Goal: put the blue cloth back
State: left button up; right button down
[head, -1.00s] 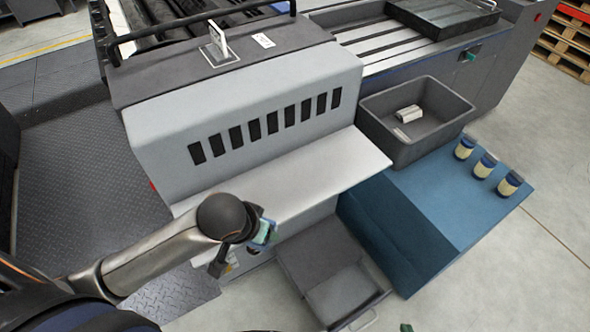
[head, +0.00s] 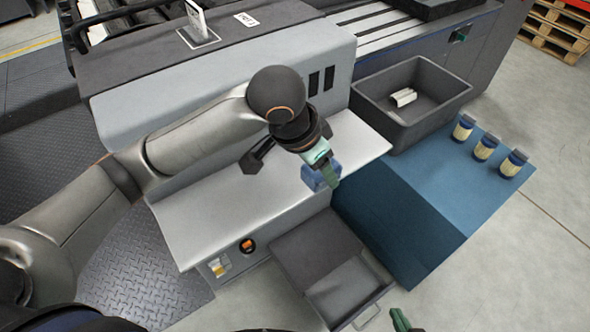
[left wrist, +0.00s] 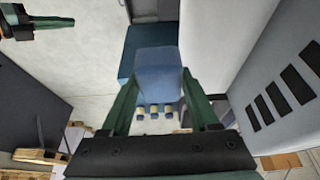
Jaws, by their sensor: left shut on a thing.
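The blue cloth (head: 313,179) is a small folded-looking bundle held between the green fingers of my left gripper (head: 325,172). In the head view it hangs above the light grey shelf (head: 230,205) of the machine, near its right end. The left wrist view shows the cloth (left wrist: 158,70) between both fingers of the left gripper (left wrist: 158,88). My right gripper (head: 401,321) shows only as a green tip at the bottom edge of the head view, so its opening is hidden.
An open drawer (head: 352,285) lies below the shelf. Bare floor lies at the lower right.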

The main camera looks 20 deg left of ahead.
pick_arm(q)
jog(key=w+a+f, duration=0.3)
jog(key=w+a, duration=0.2)
jog(key=w, duration=0.1)
jog(key=b, duration=0.2)
send_over(294, 168)
jog(key=f, duration=0.3)
jog(key=s+f, duration=0.1)
jog(key=f, duration=0.1)
jog(key=shift+d+f, duration=0.15)
jog(key=shift+d, duration=0.2)
jog(key=shift+w+a+f, duration=0.15)
jog(key=shift+w+f, duration=0.15)
jog(key=shift+f, duration=0.05)
jog(key=f, duration=0.3)
jog(key=shift+w+a+f, duration=0.1)
jog(key=shift+w+a, duration=0.1)
jog(key=shift+a, duration=0.05)
jog(key=shift+f+b, duration=0.3)
pick_arm(e)
jog(key=shift+w+a+f+y, duration=0.15)
jog(key=shift+a+f, duration=0.2)
jog(key=shift+f, duration=0.1)
jog(key=shift+w+a+f+y, duration=0.15)
jog(key=shift+a+f, duration=0.15)
jog(key=shift+f, duration=0.15)
pick_arm(q)
jog(key=shift+f, duration=0.1)
pick_arm(e)
jog(key=shift+r, duration=0.1)
